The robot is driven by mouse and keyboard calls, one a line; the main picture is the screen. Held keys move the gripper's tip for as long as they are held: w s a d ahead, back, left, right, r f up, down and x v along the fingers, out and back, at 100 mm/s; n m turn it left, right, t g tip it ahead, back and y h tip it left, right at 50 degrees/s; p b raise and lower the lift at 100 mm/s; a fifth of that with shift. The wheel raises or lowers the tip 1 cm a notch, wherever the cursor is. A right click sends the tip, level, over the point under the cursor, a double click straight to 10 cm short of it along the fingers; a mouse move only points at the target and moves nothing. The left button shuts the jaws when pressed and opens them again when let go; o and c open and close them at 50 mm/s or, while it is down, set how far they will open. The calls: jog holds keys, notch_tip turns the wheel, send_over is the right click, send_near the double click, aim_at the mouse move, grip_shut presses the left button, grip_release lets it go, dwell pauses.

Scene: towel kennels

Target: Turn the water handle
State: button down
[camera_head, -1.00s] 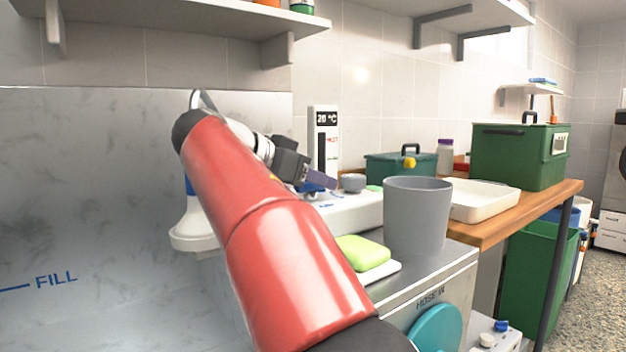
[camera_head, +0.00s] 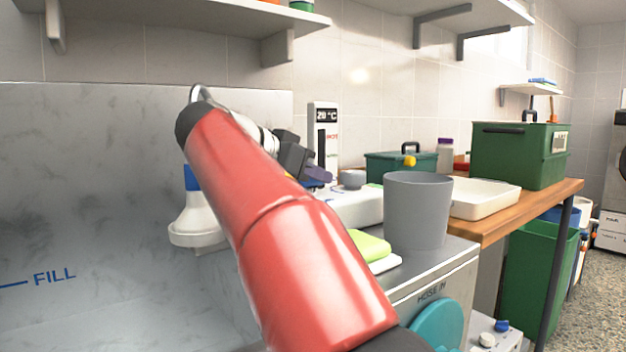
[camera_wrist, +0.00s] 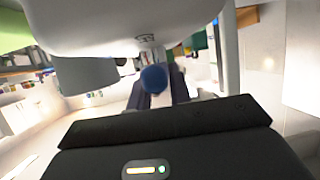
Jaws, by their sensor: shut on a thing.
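The blue water handle (camera_head: 314,184) shows only in part at the left end of the white unit (camera_head: 355,205), close under my fingers. In the wrist view its round blue end (camera_wrist: 153,80) sits between my dark fingers, against a white body. My gripper (camera_head: 318,175) is shut on the handle, with the fingers pointing right and slightly down. My red arm hides the left part of the white unit and much of the handle. A gauge (camera_head: 323,140) reading 20 °C stands just behind my gripper.
A grey cup (camera_head: 417,212) and a green sponge (camera_head: 370,245) stand near my arm on the right. A white shower head (camera_head: 197,220) is at the left, in front of the basin wall marked FILL. A white tray (camera_head: 485,200) and green toolboxes (camera_head: 520,155) are farther right.

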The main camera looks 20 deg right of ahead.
jog(key=shift+f+n+t+y+b, duration=0.2)
jog(key=shift+n+t+y+b, duration=0.3)
jog(key=shift+n+t+b, duration=0.7)
jog(key=n+t+y+b, duration=0.1)
jog(key=n+t, duration=0.1)
jog(key=shift+r+n+t+y, duration=0.1)
jog(key=shift+n+t+y, duration=0.3)
jog(key=n+t+y, duration=0.1)
jog(key=n, duration=0.1)
jog(key=n+t+y, duration=0.1)
jog(key=y, duration=0.1)
jog(key=shift+w+a+r+n+t+y, duration=0.1)
jog(key=shift+r+n+t+y, duration=0.1)
jog(key=shift+n+t+y, duration=0.15)
jog(key=shift+n+t+y+p, duration=0.35)
jog(key=shift+n+y+p, duration=0.1)
jog(key=shift+n+y, duration=0.4)
jog(key=shift+w+a+f, duration=0.1)
jog(key=c, duration=1.3)
grip_release()
